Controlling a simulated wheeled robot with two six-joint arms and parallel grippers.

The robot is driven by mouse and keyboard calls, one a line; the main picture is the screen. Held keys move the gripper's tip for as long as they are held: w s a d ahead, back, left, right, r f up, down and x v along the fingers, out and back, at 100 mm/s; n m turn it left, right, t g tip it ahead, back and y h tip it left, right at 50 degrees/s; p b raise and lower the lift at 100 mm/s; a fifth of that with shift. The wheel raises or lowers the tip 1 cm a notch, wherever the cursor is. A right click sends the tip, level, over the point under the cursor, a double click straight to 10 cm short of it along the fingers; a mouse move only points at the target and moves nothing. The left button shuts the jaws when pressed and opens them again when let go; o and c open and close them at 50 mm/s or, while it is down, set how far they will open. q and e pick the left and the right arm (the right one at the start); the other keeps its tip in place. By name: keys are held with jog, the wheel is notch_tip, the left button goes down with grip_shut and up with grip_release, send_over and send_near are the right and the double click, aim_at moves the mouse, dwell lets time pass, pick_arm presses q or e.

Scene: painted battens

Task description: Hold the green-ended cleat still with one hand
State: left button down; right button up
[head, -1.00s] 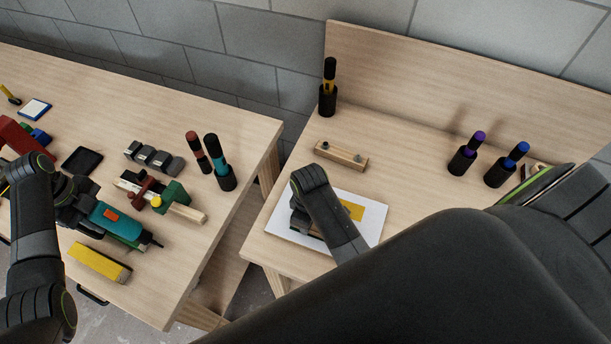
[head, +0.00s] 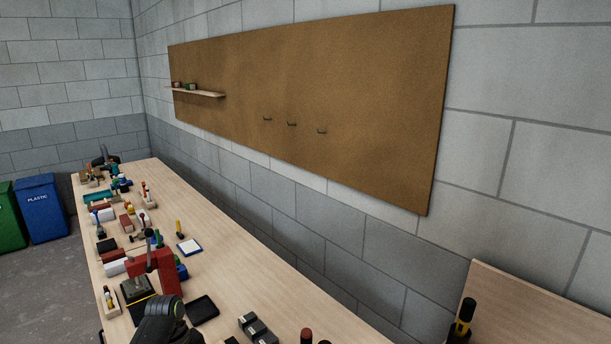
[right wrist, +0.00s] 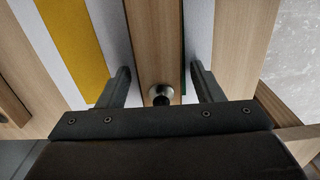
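In the right wrist view a wooden batten (right wrist: 155,45) with a round metal fitting (right wrist: 160,95) lies between the fingers of my right gripper (right wrist: 160,78). The fingers stand on either side of the batten, with narrow gaps seeming to show, so it looks open. A thin dark green edge (right wrist: 186,55) shows along the batten's right side; I cannot see a full green end, so I cannot confirm it is the green-ended cleat. The head view shows part of my left arm at the bottom, but not its gripper. My right gripper is outside the head view.
A yellow strip (right wrist: 75,45) lies left of the batten. In the head view, the long bench (head: 255,285) carries many tools, a red vise-like tool (head: 165,270) and a black tray (head: 202,310). A brown board (head: 320,100) hangs on the wall. Blue (head: 40,208) and green bins stand far left.

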jog(key=shift+o, duration=0.3)
jog(key=shift+r, duration=0.15)
notch_tip(320, 180, up, 7)
jog(key=shift+r, duration=0.15)
jog(key=shift+a, duration=0.1)
dwell(0.5)
